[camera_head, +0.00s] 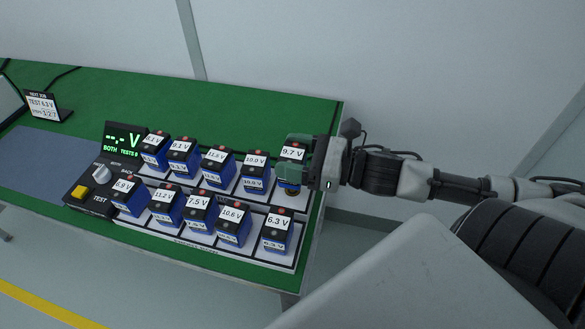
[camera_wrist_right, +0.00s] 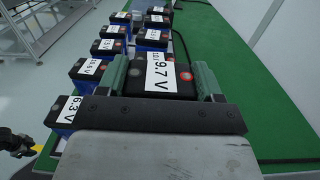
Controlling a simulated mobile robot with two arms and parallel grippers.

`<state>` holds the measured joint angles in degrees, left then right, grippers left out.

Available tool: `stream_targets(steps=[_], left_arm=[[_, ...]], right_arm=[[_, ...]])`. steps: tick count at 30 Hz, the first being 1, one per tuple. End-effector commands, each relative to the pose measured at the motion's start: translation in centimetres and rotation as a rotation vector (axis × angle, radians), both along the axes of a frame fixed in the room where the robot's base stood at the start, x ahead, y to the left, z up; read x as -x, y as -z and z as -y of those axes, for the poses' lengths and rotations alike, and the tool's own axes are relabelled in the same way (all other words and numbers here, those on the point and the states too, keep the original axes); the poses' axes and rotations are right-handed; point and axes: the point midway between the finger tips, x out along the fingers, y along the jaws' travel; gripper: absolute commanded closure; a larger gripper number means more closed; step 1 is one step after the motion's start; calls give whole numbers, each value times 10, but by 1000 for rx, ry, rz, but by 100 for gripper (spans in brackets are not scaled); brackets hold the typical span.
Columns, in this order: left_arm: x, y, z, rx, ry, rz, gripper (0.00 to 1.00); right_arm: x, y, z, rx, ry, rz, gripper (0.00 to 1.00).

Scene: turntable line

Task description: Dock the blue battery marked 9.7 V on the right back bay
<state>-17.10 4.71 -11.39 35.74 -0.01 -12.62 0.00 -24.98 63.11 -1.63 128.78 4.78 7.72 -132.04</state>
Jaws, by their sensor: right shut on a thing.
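The blue battery marked 9.7 V (camera_head: 293,152) has a black top and a white label. My right gripper (camera_head: 291,172) is shut on it, with green fingers on its two sides; the grip also shows in the right wrist view (camera_wrist_right: 162,78). The battery is at the right end of the back row, over the right back bay. The gripper hides most of the bay, so I cannot tell whether the battery is seated.
The back row holds several other batteries, the nearest marked 10.9 V (camera_head: 255,168). The front row holds several more, with the 6.3 V battery (camera_head: 276,229) at its right end. A tester (camera_head: 97,185) with a knob and yellow button stands left. Green table (camera_head: 321,112) is clear behind.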

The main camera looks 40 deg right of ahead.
Motion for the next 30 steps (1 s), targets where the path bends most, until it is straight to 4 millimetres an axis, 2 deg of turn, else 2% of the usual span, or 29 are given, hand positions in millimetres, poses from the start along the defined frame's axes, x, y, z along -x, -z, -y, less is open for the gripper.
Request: stream_targets(steps=[3, 7, 19, 20, 21, 24, 30], left_arm=[[0, 2, 0, 0, -1, 0, 57], [0, 3, 0, 0, -1, -1, 57], [2, 6, 1, 0, -1, -4, 57], [2, 6, 1, 1, -1, -4, 57], [2, 5, 1, 1, -1, -4, 57], [2, 5, 2, 2, -1, -5, 57], [3, 5, 3, 3, 0, -6, 57]], right_arm=[[0, 19, 0, -4, 2, -2, 73], [0, 33, 0, -2, 1, -1, 73], [1, 40, -1, -1, 0, 0, 73], [1, 40, -1, -1, 1, -2, 31], [1, 39, -1, -1, 1, -2, 25], [1, 39, -1, 0, 1, -1, 10], [1, 39, -1, 0, 1, -1, 9]])
